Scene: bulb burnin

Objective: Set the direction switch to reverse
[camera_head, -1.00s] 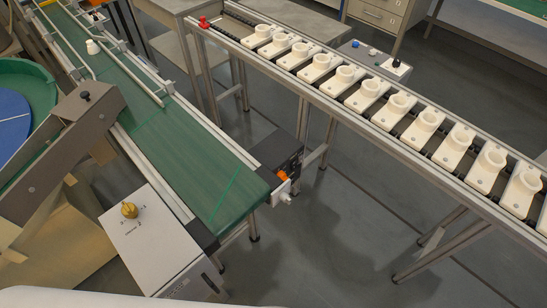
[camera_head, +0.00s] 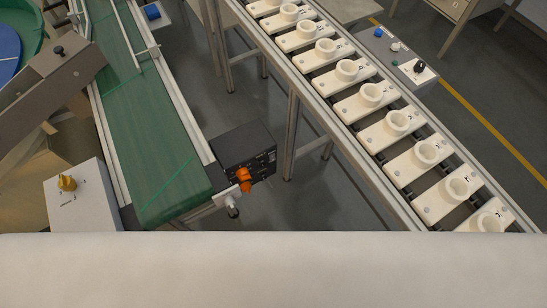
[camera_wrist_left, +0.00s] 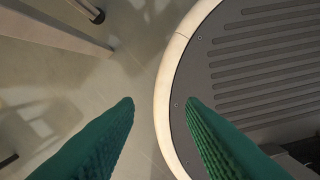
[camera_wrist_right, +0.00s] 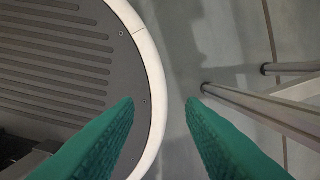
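I cannot tell for sure which control is the direction switch. A black box (camera_head: 248,150) at the near end of the green belt (camera_head: 150,140) carries an orange knob (camera_head: 244,178). A yellow knob (camera_head: 67,183) sits on a white box (camera_head: 85,205) at the left. A black knob (camera_head: 419,67) is on a grey panel (camera_head: 392,50) beyond the right conveyor. My left gripper (camera_wrist_left: 160,103) and right gripper (camera_wrist_right: 162,103) show green fingers apart with nothing between them. Both are over the floor beside my round base and outside the head view.
The right conveyor (camera_head: 300,75) carries a row of white holders with round cups. Its metal legs and the belt's frame stand close by. Grey floor (camera_head: 300,205) lies between the two conveyors. A pale surface, seemingly part of me, covers the bottom of the head view.

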